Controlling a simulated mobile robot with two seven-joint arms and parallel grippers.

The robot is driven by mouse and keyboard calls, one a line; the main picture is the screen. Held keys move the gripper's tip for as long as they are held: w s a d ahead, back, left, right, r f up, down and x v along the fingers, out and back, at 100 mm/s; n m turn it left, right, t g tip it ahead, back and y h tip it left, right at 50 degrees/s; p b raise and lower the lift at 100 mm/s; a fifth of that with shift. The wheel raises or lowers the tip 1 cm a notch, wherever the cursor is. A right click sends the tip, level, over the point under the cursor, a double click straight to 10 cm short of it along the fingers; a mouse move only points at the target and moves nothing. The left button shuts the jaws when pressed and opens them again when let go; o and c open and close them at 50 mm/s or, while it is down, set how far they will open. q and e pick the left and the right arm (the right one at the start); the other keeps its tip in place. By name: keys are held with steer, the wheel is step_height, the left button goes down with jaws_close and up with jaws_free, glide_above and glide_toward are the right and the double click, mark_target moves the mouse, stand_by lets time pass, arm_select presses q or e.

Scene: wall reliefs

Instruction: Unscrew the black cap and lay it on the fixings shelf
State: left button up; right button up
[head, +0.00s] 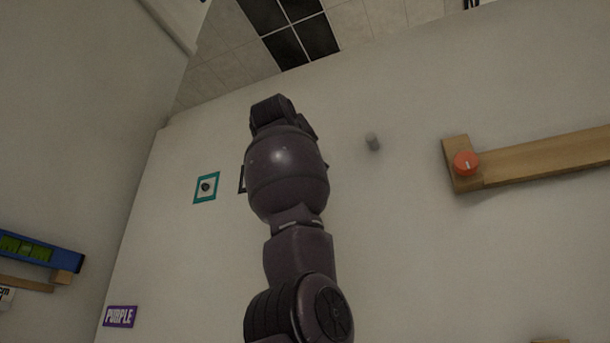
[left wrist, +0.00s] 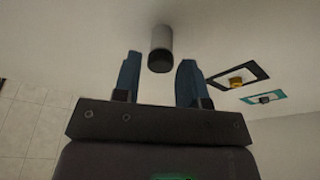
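A pale grey peg (left wrist: 161,37) with a dark end stands out from the wall just beyond the gap between the fingertips. I cannot identify the fixings shelf for certain.
A dark frame with a yellow knob (left wrist: 236,82) neighbours the teal frame. In the head view, a wooden ledge (head: 545,160) carries an orange knob (head: 466,163). A blue ledge (head: 40,250) and a PURPLE sign (head: 120,316) are at left. My arm hides part of the wall.

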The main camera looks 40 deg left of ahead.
arm_select(q)
steer(key=shift+a+m+t+h, duration=0.1)
steer(key=shift+m+t+h, duration=0.35)
steer(key=shift+m, duration=1.35)
steer(key=shift+m+t+h, duration=0.1)
steer(key=shift+m+h, duration=0.65)
steer(key=shift+m, duration=1.05)
steer(key=c, duration=0.6)
steer(key=shift+n+g+y+p, duration=0.3)
steer(key=shift+n+y, duration=0.3)
steer(key=shift+n, duration=1.05)
steer(key=shift+n+g+y+p, duration=0.25)
steer(key=shift+n+y, duration=0.35)
steer(key=shift+n, duration=1.05)
